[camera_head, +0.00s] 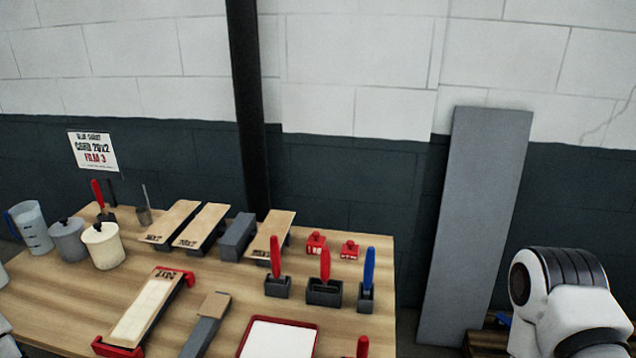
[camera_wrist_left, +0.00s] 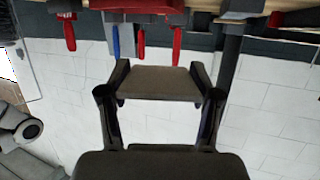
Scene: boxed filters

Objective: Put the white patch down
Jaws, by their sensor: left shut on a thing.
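In the left wrist view, my left gripper (camera_wrist_left: 160,76) is shut on a flat, dark brown-grey piece (camera_wrist_left: 155,82) that spans the gap between its fingers. The piece looks shaded, and I cannot tell from its colour whether it is the white patch. The head view does not show my left gripper or what it holds. A pale strip (camera_head: 143,309) lies on a board in a red-ended holder at the table's front left. A white-surfaced tray with a red rim (camera_head: 242,345) is at the front middle. My right gripper is out of view; only a white arm part shows at the right.
The wooden table (camera_head: 65,290) holds a jug (camera_head: 31,229), two lidded pots, several boards along the back, and upright red- and blue-handled tools (camera_head: 368,270) in dark holders. A grey block (camera_head: 203,333) with a tan piece is left of the tray. A grey panel (camera_head: 475,220) leans on the wall.

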